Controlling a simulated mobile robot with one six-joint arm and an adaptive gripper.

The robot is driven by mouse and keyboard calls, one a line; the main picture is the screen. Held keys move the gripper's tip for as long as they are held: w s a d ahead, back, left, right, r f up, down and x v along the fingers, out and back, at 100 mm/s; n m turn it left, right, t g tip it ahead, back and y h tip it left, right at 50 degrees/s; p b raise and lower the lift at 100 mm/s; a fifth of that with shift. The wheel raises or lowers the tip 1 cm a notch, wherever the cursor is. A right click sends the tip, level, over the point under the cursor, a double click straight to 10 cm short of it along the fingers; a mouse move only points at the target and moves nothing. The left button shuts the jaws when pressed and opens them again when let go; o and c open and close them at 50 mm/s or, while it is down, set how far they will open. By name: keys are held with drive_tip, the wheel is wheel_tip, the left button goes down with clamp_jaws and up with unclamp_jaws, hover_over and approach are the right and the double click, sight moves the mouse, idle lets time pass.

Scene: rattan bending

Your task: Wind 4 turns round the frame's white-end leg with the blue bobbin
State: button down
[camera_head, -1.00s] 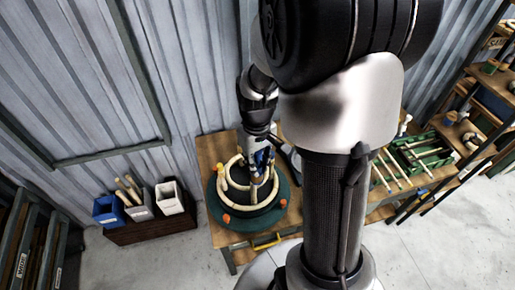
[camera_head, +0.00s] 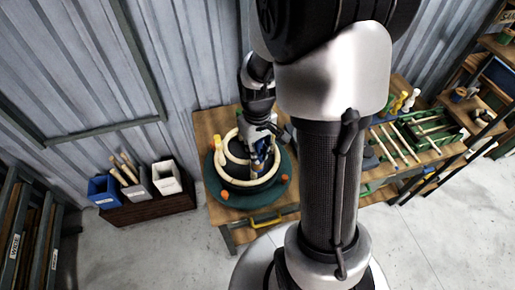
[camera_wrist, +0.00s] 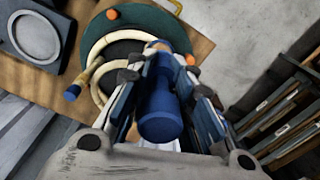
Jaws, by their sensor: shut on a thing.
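My gripper (camera_head: 262,149) is over the right half of the round rattan frame (camera_head: 221,172). In the wrist view my gripper (camera_wrist: 160,62) is shut on the blue bobbin (camera_wrist: 162,112), with a finger on either side of it. The frame's pale ring (camera_wrist: 98,46) shows beyond the fingers. A leg with a yellow end (camera_head: 217,142) stands at the left of the frame. Any wound turns are too small or hidden to tell.
The frame rests on a dark green round base (camera_head: 232,197) with orange knobs, on a wooden bench (camera_head: 207,122). A green rack of rods (camera_head: 425,128) lies to the right. Bins (camera_head: 104,190) stand on a low box at left. A grey device (camera_wrist: 38,35) is beside the base.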

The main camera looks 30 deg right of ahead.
drive_tip(key=shift+f+b, duration=2.15)
drive_tip(key=shift+f, duration=0.9)
